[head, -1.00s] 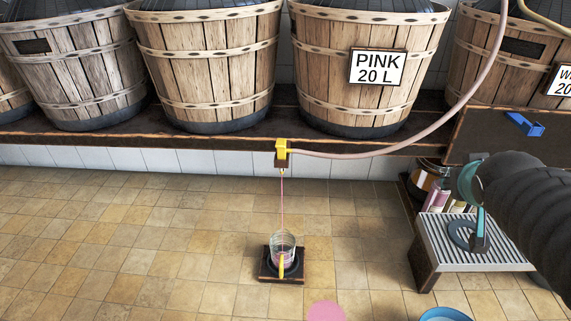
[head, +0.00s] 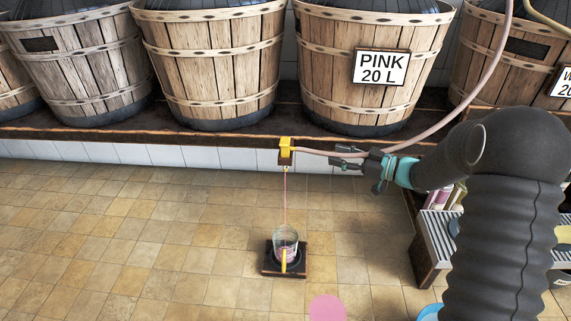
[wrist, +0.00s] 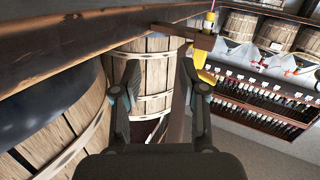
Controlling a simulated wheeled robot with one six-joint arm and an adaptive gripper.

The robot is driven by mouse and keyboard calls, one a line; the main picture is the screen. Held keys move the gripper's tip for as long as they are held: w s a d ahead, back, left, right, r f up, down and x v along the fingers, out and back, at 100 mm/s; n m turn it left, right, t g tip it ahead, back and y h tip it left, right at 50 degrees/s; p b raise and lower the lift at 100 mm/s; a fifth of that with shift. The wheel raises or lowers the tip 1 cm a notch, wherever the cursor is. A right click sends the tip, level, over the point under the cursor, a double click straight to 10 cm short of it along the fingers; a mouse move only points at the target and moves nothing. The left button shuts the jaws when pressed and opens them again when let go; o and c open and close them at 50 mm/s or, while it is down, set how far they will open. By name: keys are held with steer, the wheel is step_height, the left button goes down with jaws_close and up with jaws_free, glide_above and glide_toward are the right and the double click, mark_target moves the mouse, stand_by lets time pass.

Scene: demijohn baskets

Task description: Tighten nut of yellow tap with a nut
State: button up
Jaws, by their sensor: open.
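The yellow tap (head: 286,143) sits at the front edge of the wooden shelf, with the pink hose joining it from the right. A thin pink stream (head: 286,195) runs down from it into a clear jug (head: 285,241) with a yellow stripe. My gripper (head: 338,158) is open and empty, just right of the tap and close to the hose, apart from the tap. In the wrist view the open fingers (wrist: 160,76) point forward, and the yellow tap (wrist: 200,58) shows just right of them. The nut cannot be made out.
The jug stands on a dark square base (head: 270,269) on the tiled floor. Wooden barrels line the shelf (head: 215,134); one bears a "PINK 20 L" sign (head: 380,68). The pink hose (head: 478,88) hangs down at the right. A slatted stand (head: 432,240) is partly behind my arm.

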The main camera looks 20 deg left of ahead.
mark_target(285, 166)
steer(key=s+f+n+g+y, duration=0.2)
steer(key=s+f+g, duration=0.2)
steer(key=g, duration=0.1)
steer(key=a, duration=0.9)
steer(key=a+b, duration=0.1)
steer(key=a, duration=0.4)
steer(key=shift+s+a+r, duration=0.15)
steer(key=shift+s+a, duration=0.15)
jaws_close()
